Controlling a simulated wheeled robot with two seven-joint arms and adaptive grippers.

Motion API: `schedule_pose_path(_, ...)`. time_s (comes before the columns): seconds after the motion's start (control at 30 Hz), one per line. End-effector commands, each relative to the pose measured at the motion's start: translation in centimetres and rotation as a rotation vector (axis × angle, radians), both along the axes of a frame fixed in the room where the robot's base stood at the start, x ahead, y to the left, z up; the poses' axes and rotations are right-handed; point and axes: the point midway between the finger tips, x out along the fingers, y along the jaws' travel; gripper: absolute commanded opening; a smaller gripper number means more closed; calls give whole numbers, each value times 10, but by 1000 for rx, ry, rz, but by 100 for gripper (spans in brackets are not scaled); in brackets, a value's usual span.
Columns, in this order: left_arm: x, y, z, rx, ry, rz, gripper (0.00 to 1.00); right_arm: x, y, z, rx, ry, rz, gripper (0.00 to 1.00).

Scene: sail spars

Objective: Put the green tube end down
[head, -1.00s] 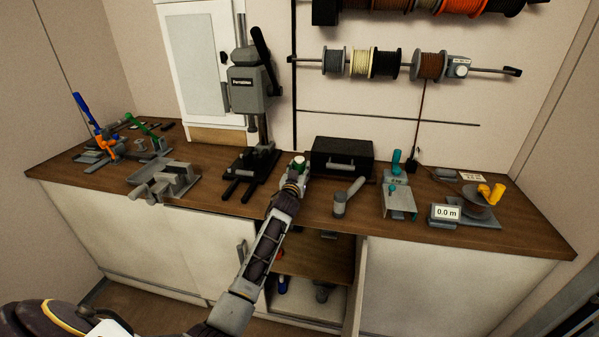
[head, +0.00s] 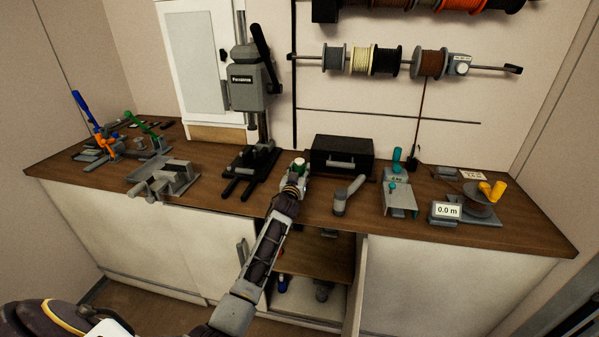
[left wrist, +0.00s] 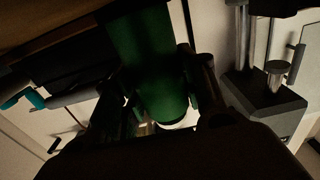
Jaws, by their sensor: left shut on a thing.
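The green tube end (left wrist: 150,60) fills the middle of the left wrist view, dark green with a pale rim at its lower end. My left gripper (left wrist: 160,112) is shut on it, with a finger on either side. In the head view my left gripper (head: 298,176) is over the counter, between the drill press and the black box. I cannot tell whether the tube end touches the counter. My right gripper is not in view.
The wooden counter (head: 225,207) holds a drill press (head: 250,160), a metal vise (head: 163,180), a black box (head: 342,157), a grey angled pipe (head: 347,194) close to the right, and a meter reading 0.0 m (head: 446,211). An open cupboard is below.

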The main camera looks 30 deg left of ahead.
Motion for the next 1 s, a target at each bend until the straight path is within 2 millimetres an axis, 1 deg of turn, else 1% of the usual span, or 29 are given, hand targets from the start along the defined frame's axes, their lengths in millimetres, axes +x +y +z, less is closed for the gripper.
schedule_pose_path(0.17, 0, 0, -1, 0, -1, 0, 11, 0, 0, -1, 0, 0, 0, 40)
schedule_pose_path(0.2, 0, 0, -2, 0, 0, 0, 43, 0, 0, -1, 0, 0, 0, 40)
schedule_pose_path(0.37, 0, 0, -2, 0, 0, 0, 63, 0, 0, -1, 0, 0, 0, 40)
schedule_pose_path(0.77, 0, 0, 0, 0, 0, 0, 63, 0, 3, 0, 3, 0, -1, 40)
schedule_pose_path(1.0, 0, 1, 8, 0, -1, 0, 63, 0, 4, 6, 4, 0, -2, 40)
